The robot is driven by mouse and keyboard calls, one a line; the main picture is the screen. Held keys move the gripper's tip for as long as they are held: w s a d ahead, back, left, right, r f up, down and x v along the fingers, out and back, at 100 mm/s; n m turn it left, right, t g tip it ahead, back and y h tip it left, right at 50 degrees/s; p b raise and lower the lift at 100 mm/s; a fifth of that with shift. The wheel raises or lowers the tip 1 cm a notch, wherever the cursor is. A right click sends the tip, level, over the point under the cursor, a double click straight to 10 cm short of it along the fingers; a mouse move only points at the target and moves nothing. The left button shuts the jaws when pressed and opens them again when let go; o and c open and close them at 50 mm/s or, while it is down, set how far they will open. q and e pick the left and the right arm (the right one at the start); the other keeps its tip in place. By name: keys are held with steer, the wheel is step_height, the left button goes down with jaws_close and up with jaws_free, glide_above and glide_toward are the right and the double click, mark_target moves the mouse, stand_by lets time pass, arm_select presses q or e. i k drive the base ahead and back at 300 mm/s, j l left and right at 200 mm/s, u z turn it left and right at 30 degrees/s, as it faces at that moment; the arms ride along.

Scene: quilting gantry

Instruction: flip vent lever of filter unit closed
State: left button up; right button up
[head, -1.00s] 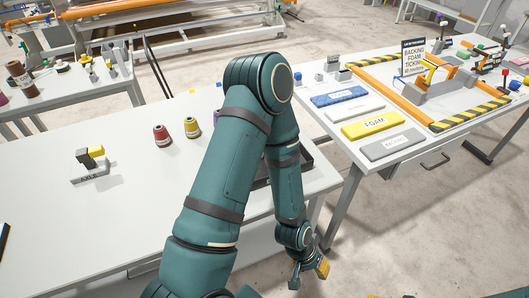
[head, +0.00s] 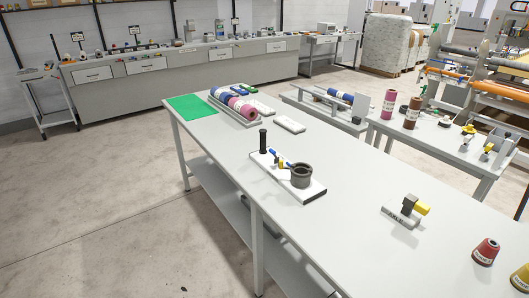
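A unit on a white base plate (head: 262,163) stands on the long grey-white table (head: 345,235) and looks like the filter unit, though I can read no label on it. It carries a dark grey round pot (head: 301,176), an upright black post (head: 263,141), and a blue lever-like part (head: 272,156) between them. A small yellow part lies near the pot. The blue part lies low and slanted; I cannot tell whether the vent is open or closed. Neither of my grippers shows in this view.
A tray of blue and pink rolls (head: 234,104) and a green mat (head: 192,107) lie at the table's far end. A yellow-and-black piece on an AXLE plate (head: 402,216) and a red spool (head: 485,252) stand to the right. The left floor is clear.

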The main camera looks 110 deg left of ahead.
mark_target(272, 151)
steer(key=k+u, duration=0.1)
steer(key=u, duration=1.25)
steer(key=i+l+u, duration=0.1)
steer(key=u, duration=2.25)
